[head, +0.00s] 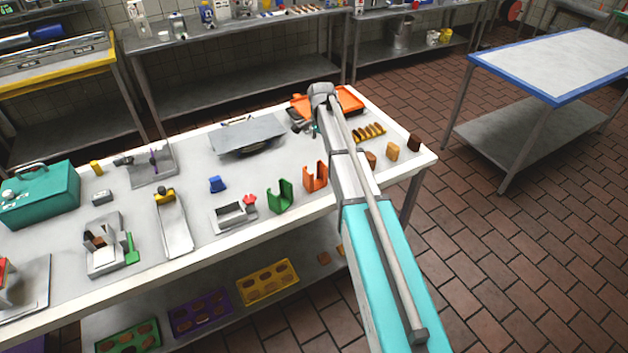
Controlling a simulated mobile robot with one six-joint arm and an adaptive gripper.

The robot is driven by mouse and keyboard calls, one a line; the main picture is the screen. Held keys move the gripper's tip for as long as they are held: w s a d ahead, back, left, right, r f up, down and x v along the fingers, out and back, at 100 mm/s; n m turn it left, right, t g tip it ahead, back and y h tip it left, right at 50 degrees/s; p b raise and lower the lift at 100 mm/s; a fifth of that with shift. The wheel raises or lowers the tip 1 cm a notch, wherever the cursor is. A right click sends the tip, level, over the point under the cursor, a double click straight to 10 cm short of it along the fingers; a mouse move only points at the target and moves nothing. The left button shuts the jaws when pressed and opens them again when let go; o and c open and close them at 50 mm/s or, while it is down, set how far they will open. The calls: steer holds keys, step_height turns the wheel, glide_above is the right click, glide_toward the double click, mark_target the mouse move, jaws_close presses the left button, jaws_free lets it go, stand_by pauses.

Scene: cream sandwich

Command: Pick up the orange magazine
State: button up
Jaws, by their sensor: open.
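An orange U-shaped holder, which looks like the orange magazine (315,177), stands upright on the white table near its front edge, just left of my arm. A similar green holder (280,197) stands to its left. My gripper (304,127) is small and dark in the head view, beyond the orange holder and apart from it, over the far part of the table. It is open, and I see nothing in it. My wrist partly covers a flat orange tray (349,100) at the back of the table.
The white table (235,180) also holds a grey plate (247,134), a yellow-handled tool (174,222), a small blue part (217,184), a row of yellow-brown pieces (369,133) and a teal toolbox (40,194). Colored trays lie on the lower shelf. A blue-edged table (560,62) stands at right.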

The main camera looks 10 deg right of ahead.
step_height(320, 180, down, 8)
steer(key=b, duration=0.8)
steer(key=shift+f, duration=0.15)
stand_by(0.3)
steer(key=b, duration=0.5)
glide_above(320, 183)
steer(key=shift+f, duration=2.55)
steer(key=c, duration=1.2)
